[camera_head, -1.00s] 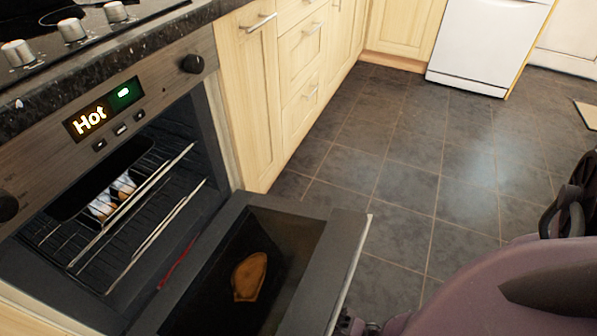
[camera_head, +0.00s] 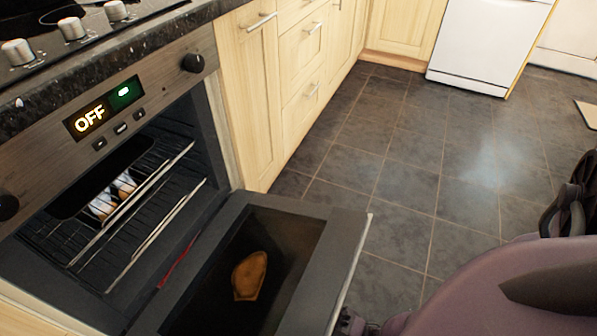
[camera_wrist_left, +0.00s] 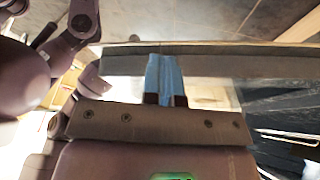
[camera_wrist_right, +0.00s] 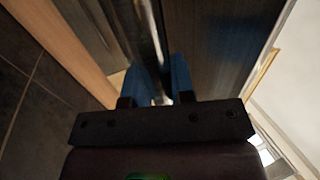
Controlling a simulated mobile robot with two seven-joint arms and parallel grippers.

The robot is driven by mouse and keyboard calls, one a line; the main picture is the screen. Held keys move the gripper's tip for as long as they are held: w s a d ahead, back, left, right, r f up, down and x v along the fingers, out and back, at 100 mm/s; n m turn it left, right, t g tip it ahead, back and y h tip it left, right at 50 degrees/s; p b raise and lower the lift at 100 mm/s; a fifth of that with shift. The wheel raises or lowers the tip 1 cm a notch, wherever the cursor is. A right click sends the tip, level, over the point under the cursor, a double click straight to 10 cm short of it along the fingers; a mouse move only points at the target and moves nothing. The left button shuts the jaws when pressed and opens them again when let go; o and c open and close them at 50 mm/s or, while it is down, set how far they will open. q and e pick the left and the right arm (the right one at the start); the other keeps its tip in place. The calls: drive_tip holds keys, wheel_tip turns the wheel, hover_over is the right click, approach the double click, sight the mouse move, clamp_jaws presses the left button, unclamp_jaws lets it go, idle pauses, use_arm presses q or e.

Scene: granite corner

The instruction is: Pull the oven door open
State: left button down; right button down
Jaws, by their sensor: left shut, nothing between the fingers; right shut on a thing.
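The oven door (camera_head: 330,250) hangs far open, folded down in front of the oven cavity (camera_head: 110,225). My right gripper (camera_wrist_right: 160,88) is shut on the door handle (camera_wrist_right: 152,40), a shiny bar that runs between its blue fingers in the right wrist view.
Inside the oven are wire racks (camera_head: 150,210) and a dark tray (camera_head: 75,200) with pale items. A brown shape (camera_head: 249,276) shows on the door's glass. Wooden cabinets (camera_head: 248,110) stand right of the oven. The tiled floor (camera_head: 430,170) beyond is clear.

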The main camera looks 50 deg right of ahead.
use_arm(q)
drive_tip(key=d+r+m, duration=0.2)
drive_tip(key=d, duration=0.1)
drive_tip(key=d+r+m+g, duration=0.1)
drive_tip(key=d+r+m, duration=0.1)
drive_tip(key=d, duration=0.2)
drive_tip(key=w+d+r+m+y, duration=0.1)
drive_tip(key=d+r+m, duration=0.1)
drive_tip(key=d, duration=0.1)
drive_tip(key=shift+d+r+g, duration=0.15)
drive_tip(key=shift+r+g, duration=0.05)
drive_tip(key=shift+g, duration=0.2)
use_arm(e)
drive_tip(key=shift+w+r, duration=0.15)
drive_tip(key=shift+w, duration=0.05)
use_arm(q)
drive_tip(key=s+d+r+m+y, duration=0.1)
drive_tip(key=d+r+m+y, duration=0.3)
drive_tip(key=d+r+m, duration=0.5)
drive_tip(key=shift+m+t, duration=0.3)
drive_tip(key=shift+t, duration=0.1)
drive_tip(key=x, duration=0.9)
drive_tip(key=a+x, duration=0.1)
drive_tip(key=x, duration=0.3)
drive_tip(key=shift+s+d+f, duration=0.1)
drive_tip(key=shift+s+f, duration=0.05)
drive_tip(key=shift+s, duration=0.05)
use_arm(e)
drive_tip(key=shift+w, duration=0.1)
